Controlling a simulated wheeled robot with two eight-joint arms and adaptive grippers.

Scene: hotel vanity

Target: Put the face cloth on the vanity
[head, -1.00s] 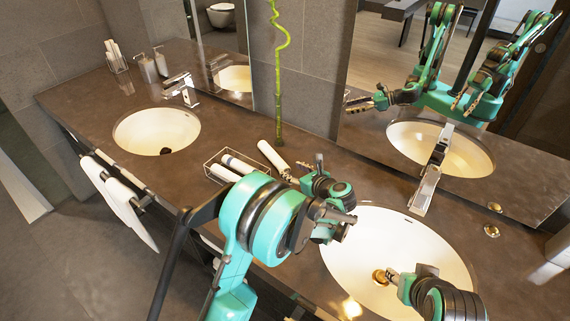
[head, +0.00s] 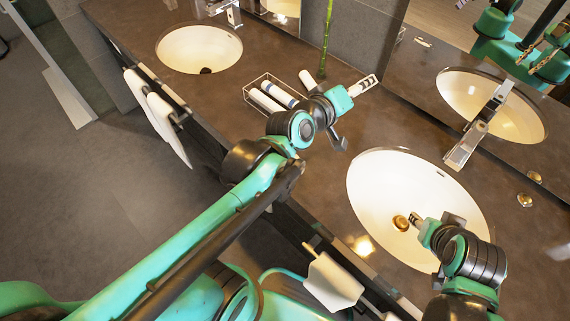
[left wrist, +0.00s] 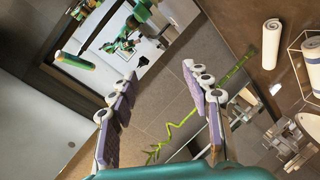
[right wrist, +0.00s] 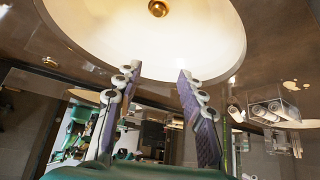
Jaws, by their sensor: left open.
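The vanity (head: 240,85) is a dark counter with two white basins. A white roll (head: 308,78), perhaps a rolled cloth, lies on it at the back beside a wire basket (head: 250,99); the roll also shows in the left wrist view (left wrist: 270,44). White cloths (head: 168,130) hang on a rail at the vanity's front, and another white cloth (head: 332,284) hangs lower right. I cannot tell which is the face cloth. My left gripper (head: 366,85) is open and empty over the counter, right of the roll. My right gripper (head: 414,219) is open and empty over the right basin.
The wire basket holds white rolls with dark bands. A green bamboo stalk (head: 327,40) stands behind the white roll. Faucets stand by the left basin (head: 200,48) and right basin (head: 375,185). A mirror (head: 420,70) borders the back. The counter between the basins has bare room.

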